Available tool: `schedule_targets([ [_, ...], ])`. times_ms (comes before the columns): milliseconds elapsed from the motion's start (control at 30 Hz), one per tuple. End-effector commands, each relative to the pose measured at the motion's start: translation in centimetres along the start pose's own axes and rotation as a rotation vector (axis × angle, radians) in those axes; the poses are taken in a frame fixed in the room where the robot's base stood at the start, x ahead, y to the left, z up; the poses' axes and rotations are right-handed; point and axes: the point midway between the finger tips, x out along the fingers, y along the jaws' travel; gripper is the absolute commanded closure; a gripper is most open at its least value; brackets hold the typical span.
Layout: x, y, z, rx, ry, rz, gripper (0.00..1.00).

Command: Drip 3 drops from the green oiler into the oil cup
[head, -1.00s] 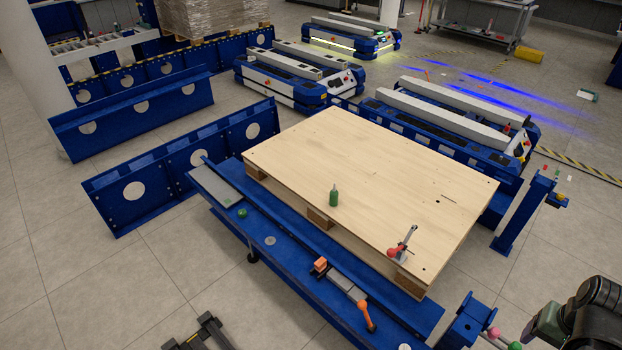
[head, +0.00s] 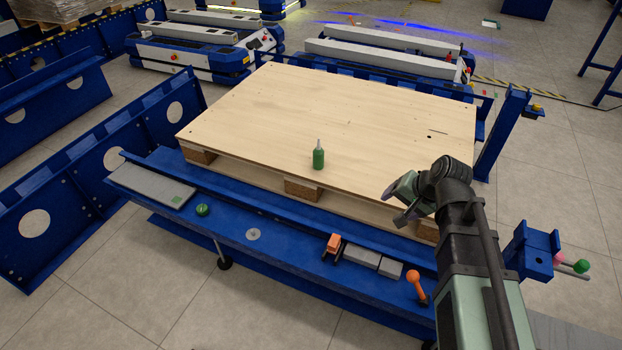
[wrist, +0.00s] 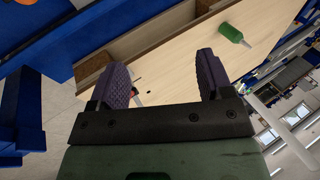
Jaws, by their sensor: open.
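I cannot tell for sure which thing is the oil cup. A round grey disc (head: 253,234) and a small green domed thing (head: 202,210) sit on the blue rail.
An orange block (head: 333,243), grey blocks (head: 362,256) and an orange-knobbed lever (head: 416,287) stand along the blue front rail. A red and white part (wrist: 136,96) shows between my fingers in the wrist view. The pallet's middle is clear.

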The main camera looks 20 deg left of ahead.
Motion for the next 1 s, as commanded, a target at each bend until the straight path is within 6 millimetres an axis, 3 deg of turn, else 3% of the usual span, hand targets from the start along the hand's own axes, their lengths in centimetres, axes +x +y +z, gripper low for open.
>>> schedule_targets([
  [33,6.8,0.1,-0.4,0.045,0.016,-0.075,0.27],
  [100,11.4,-2.2,-1.1,0.145,0.035,-0.201,0.27],
  [267,20.9,-8.0,-3.3,0.484,0.032,-0.529,0.27],
  [400,27.1,-12.8,-6.3,0.962,-0.068,-0.860,0.27],
  [500,29.3,-14.9,-9.5,1.403,-0.208,-1.089,0.27],
  [633,28.8,-15.4,-12.3,1.792,-0.357,-1.257,0.27],
  [833,28.4,-15.7,-13.0,1.869,-0.390,-1.288,0.27],
  [1000,29.7,-17.7,-14.9,1.865,-0.390,-1.286,0.27],
])
